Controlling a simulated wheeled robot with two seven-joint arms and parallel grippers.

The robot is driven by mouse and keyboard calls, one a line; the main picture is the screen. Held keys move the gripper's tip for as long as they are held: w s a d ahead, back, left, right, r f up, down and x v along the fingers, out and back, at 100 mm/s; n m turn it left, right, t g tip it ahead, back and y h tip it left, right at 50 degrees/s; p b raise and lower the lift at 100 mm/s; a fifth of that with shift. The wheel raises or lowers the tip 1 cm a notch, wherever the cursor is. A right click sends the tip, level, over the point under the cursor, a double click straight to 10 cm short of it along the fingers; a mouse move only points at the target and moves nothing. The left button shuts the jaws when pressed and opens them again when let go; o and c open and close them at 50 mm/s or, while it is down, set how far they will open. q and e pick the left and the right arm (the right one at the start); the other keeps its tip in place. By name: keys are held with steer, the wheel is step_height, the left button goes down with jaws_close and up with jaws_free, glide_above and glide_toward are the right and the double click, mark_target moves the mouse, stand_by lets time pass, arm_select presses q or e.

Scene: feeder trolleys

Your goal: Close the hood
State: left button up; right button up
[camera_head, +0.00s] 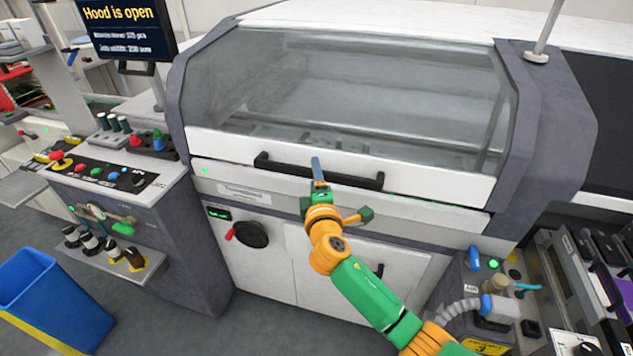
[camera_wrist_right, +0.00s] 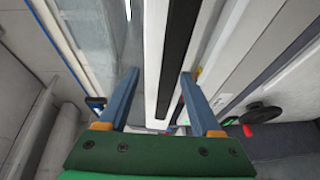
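The hood (camera_head: 340,85) is a clear window in a grey frame with a white lower edge. It looks low over the machine, with a dark gap under its white edge. The screen (camera_head: 122,28) reads "Hood is open". A black bar handle (camera_head: 270,163) runs along the hood's white front edge. My right gripper (camera_head: 317,168) is at the middle of this handle. In the right wrist view, its blue fingers (camera_wrist_right: 160,92) are spread apart, with the black handle (camera_wrist_right: 178,55) and white edge between them; I cannot tell whether they touch. My left gripper is out of view.
A control panel (camera_head: 105,174) with coloured buttons stands left of the machine. A blue bin (camera_head: 50,300) is on the floor at lower left. A grey unit with a hose (camera_head: 468,308) stands at lower right. A thin pole (camera_head: 548,25) rises at the hood's right.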

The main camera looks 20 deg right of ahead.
steer(key=v, duration=0.6)
steer(key=shift+s+b, duration=0.3)
steer(key=shift+s, duration=0.05)
steer(key=shift+w, duration=0.1)
